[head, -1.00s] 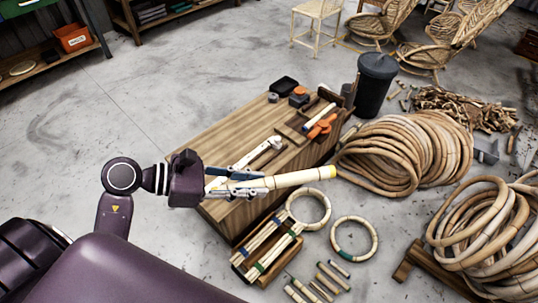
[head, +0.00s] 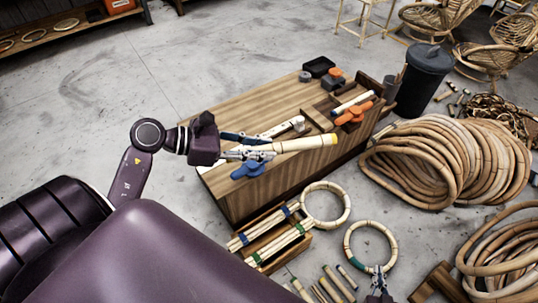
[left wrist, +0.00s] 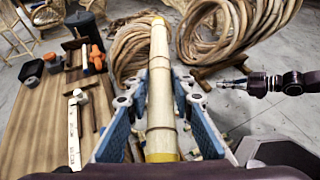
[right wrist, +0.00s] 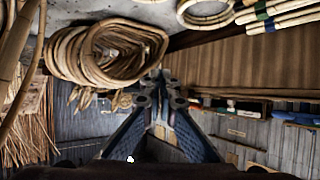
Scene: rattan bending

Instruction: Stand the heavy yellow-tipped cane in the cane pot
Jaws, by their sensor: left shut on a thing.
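The pale cane (head: 306,143) with a yellow tip lies roughly level, gripped by my left gripper (head: 262,151) above the wooden bench. In the left wrist view the cane (left wrist: 160,85) runs between the two blue-padded fingers, pointing away, with yellow at its far end and a yellow band near the palm. My right gripper (head: 379,278) shows at the bottom of the head view, empty. Its fingertips come together in the right wrist view (right wrist: 162,92). A small dark pot (head: 390,90) stands by the bench's far right corner; I cannot tell if it is the cane pot.
The bench (head: 245,110) carries orange clamps (head: 353,112) and other tools. A lidded black bin (head: 425,76) stands behind. Large rattan coils (head: 440,160) lie at right. Cane rings (head: 370,246) and a wooden tray (head: 270,238) of cane pieces are in front. Open floor lies left.

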